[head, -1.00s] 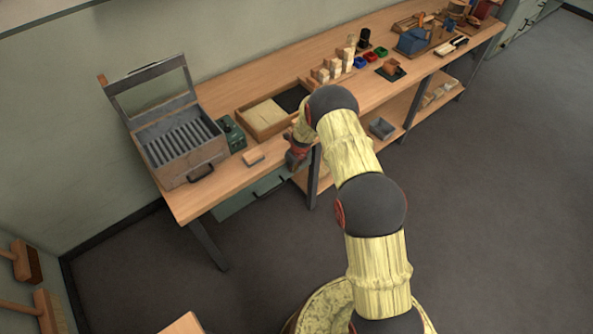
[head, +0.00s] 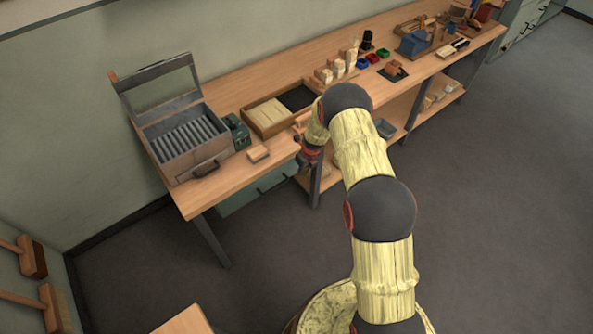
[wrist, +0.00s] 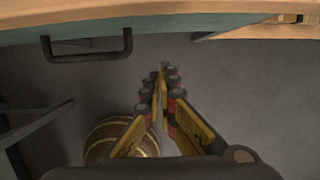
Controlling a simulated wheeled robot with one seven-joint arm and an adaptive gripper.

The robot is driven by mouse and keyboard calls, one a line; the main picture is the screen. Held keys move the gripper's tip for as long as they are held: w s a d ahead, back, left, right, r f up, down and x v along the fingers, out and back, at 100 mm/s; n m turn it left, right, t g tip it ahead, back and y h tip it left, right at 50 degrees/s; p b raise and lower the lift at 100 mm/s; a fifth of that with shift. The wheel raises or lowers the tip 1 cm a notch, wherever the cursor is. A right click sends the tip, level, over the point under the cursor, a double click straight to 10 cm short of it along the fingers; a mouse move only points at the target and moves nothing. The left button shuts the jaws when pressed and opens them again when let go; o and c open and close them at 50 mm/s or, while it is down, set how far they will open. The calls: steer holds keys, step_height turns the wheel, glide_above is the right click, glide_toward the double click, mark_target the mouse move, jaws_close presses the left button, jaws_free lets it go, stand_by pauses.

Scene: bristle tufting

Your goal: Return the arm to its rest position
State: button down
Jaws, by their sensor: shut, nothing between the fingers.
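My arm reaches from my base toward the front edge of the workbench (head: 235,182). My gripper (head: 304,160) hangs just off that edge in the head view, small and partly hidden by my wrist. In the wrist view my gripper (wrist: 163,68) is shut, its fingertips together with nothing between them. It points past the bench's front edge, over the grey floor (wrist: 205,75). A dark drawer handle (wrist: 87,46) shows ahead of the fingers to the left.
An open metal case (head: 185,150) with a raised lid frame stands at the bench's left end. A small wooden block (head: 258,154) lies near the front edge. A wooden tray (head: 268,118) sits behind. Floor at right is clear.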

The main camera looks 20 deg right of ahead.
steer(key=p+v, duration=0.1)
steer(key=v, duration=0.7)
steer(key=shift+w+r, duration=0.15)
steer(key=shift+w, duration=0.15)
steer(key=shift+d, duration=0.1)
steer(key=s+a+r+n+g, duration=0.2)
steer(key=s+a+n+g, duration=0.1)
steer(key=s+n, duration=0.9)
steer(key=s+a+r+n+t+b, duration=0.2)
steer(key=s+r+n, duration=0.4)
steer(key=s+r, duration=0.3)
steer(key=s+a+r+n+t+b, duration=0.2)
steer(key=s+r+n, duration=0.5)
steer(key=r, duration=0.9)
steer(key=s+a+r+n+t+h+b, duration=0.1)
steer(key=s+a+r+n+t+b, duration=0.1)
steer(key=s+r+n, duration=0.5)
steer(key=shift+s+a+f+v, duration=0.35)
steer(key=shift+s+v, duration=0.2)
steer(key=shift+v, duration=3.1)
